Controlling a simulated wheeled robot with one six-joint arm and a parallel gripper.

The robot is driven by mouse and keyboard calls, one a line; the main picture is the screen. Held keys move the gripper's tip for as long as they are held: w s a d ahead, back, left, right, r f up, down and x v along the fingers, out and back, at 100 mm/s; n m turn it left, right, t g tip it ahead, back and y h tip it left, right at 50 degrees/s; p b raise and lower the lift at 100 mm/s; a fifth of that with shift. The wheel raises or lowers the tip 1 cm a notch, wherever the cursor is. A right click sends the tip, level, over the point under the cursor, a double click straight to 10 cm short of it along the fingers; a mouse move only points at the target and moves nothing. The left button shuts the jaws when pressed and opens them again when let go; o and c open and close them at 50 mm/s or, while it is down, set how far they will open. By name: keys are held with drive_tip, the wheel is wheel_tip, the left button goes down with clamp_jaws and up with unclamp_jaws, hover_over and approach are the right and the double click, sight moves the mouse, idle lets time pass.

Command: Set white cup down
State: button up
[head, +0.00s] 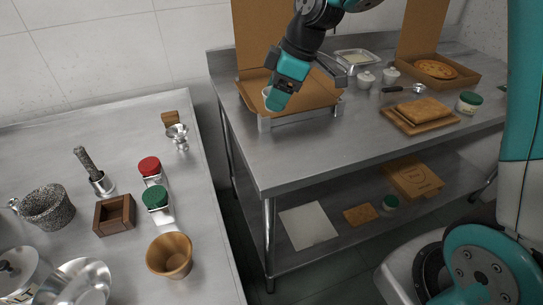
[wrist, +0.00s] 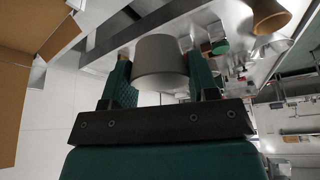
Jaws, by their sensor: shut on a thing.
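The white cup (wrist: 160,64) is between the two green fingers of my gripper (wrist: 160,78) in the wrist view, and the fingers are shut on it. In the head view, only a small pale part of the cup (head: 266,91) shows beside my gripper (head: 274,100); the rest is hidden. My gripper is above the left end of the steel table (head: 350,132), in front of an open cardboard box (head: 310,92). I cannot tell how high the cup is above the surface below it.
A metal frame (head: 264,125) stands around the box front, close to my gripper. The table's front middle is clear. A gap separates the left counter (head: 112,131).

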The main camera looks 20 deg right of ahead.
sight(269, 168)
drive_tip(key=f, duration=1.3)
drive_tip(key=shift+s+a+f+p, duration=0.1)
drive_tip(key=shift+a+f+p, duration=0.1)
drive_tip(key=shift+a+p, duration=0.15)
drive_tip(key=shift+d+f, duration=0.1)
drive_tip(key=shift+f, duration=2.35)
drive_tip(key=shift+f, duration=0.1)
drive_tip(key=o, duration=0.9)
drive_tip(key=shift+c, duration=0.2)
drive_tip(key=shift+o, duration=0.2)
